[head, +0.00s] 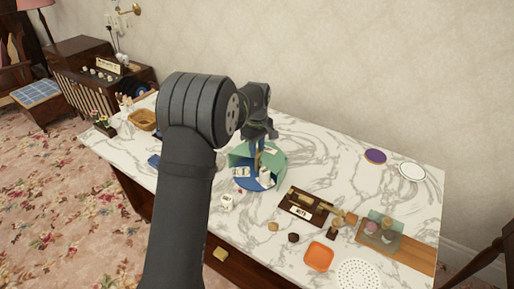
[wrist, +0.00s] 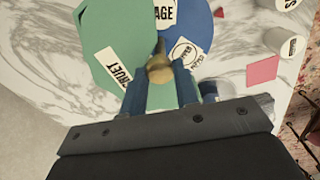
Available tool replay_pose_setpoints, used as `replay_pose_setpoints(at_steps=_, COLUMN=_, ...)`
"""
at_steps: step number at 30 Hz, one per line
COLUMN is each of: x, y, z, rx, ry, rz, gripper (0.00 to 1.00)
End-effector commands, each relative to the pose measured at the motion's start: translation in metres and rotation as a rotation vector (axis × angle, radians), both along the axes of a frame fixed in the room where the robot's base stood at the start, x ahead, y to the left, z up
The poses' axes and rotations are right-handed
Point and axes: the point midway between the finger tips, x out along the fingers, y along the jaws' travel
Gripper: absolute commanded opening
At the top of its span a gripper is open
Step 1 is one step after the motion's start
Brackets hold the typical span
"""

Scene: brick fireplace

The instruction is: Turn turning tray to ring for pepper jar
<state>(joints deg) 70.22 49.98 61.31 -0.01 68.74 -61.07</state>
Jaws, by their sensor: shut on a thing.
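The turning tray (head: 235,178) is round, with green and blue parts, and sits on the marble table under my gripper (head: 261,145). In the wrist view the tray (wrist: 105,30) carries a "CRUET" label on its green part, a label ending in "AGE", and a round label on the blue part. My gripper (wrist: 160,80) is shut on a brass-coloured knob (wrist: 159,70) on the tray. A white jar (wrist: 292,44) stands on the table outside the tray; I cannot tell whether it is the pepper jar. A pale object by my right finger is partly hidden.
A dark board labelled "MLTS" or similar (head: 299,209), an orange dish (head: 319,256) and a white perforated mat (head: 360,275) lie to the right. A purple disc (head: 375,156) and a white plate (head: 411,171) lie at the back right. A basket (head: 142,119) stands at the left.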

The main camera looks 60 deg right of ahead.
Motion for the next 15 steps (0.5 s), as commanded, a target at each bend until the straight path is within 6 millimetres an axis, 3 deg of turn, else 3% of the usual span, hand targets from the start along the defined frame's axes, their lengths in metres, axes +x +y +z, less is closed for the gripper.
replay_pose_setpoints(at_steps=15, x=0.0003, y=-0.0008, z=0.0013, rx=-0.003, ry=-0.002, rz=0.258, gripper=0.0)
